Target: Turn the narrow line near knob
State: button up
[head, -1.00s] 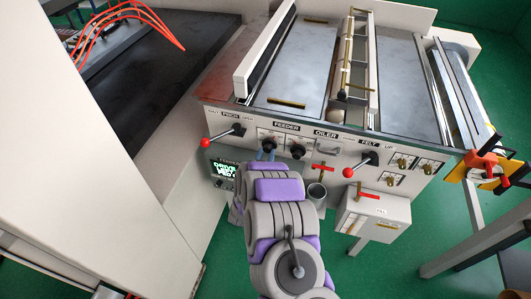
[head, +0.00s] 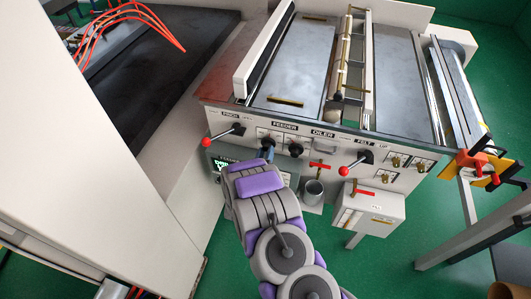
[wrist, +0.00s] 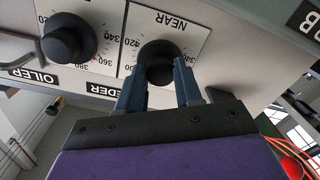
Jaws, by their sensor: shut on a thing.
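The near knob (wrist: 158,60) is a round black knob on a white dial plate marked NEAR, which appears upside down in the wrist view. My gripper (wrist: 157,82) has its two blue-grey fingers on either side of this knob, shut on it. In the head view the near knob (head: 267,142) is the left one of two black knobs under the FEEDER label, and my gripper (head: 268,154) reaches it from below. Finger contact is partly hidden by the fingers. Which marking the knob points to is not clear.
A second black knob (wrist: 68,40) with its own dial sits close beside, also at the right in the head view (head: 296,149). A metal cup (head: 313,192) hangs below right.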

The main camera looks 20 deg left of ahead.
jog(key=shift+a+r, duration=0.1)
jog(key=shift+a, duration=0.05)
jog(key=o, duration=1)
jog(key=shift+a, duration=0.15)
jog(key=shift+o, duration=0.2)
jog(key=shift+s+d, duration=0.2)
jog(key=s, duration=1.7)
